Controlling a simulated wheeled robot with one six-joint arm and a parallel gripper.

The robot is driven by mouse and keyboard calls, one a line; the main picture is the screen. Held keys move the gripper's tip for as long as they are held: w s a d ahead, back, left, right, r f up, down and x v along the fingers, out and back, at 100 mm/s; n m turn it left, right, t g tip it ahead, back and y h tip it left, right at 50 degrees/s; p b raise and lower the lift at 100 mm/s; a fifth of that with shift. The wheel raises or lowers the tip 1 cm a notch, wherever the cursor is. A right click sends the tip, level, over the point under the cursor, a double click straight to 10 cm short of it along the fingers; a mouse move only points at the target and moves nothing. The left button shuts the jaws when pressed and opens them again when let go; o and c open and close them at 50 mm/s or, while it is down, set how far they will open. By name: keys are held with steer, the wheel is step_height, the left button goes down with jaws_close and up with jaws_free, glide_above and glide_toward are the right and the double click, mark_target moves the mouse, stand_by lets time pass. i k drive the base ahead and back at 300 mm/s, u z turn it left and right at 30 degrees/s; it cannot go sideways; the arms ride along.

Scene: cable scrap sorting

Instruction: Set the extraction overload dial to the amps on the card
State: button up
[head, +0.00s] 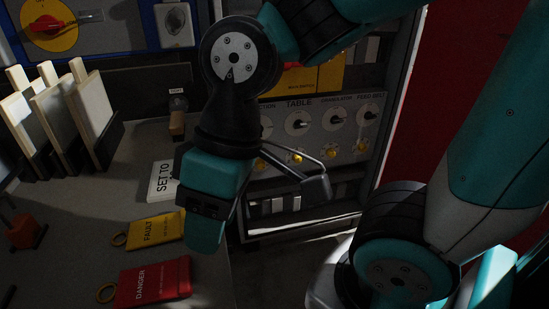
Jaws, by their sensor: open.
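The grey panel (283,112) in the cabinet carries a row of white dials with black knobs. The leftmost dial (267,125), under a label ending in "ION", is partly hidden behind my arm. My gripper (290,188) is open and empty, in front of the panel's lower left. One finger shows at right; the other is mostly hidden.
Yellow buttons (333,154) sit below the dials. A yellow "FAULT" tag (156,231) and a red "DANGER" tag (153,283) lie on the bench (60,235). Upright pale boards (92,112) stand at left. A red wall (440,90) is at right.

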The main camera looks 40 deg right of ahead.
mark_target(260, 163)
steer(key=k, duration=0.5)
steer(key=z, duration=1.9)
steer(key=k, duration=0.45)
steer(key=u, duration=1.95)
steer(key=i, duration=0.5)
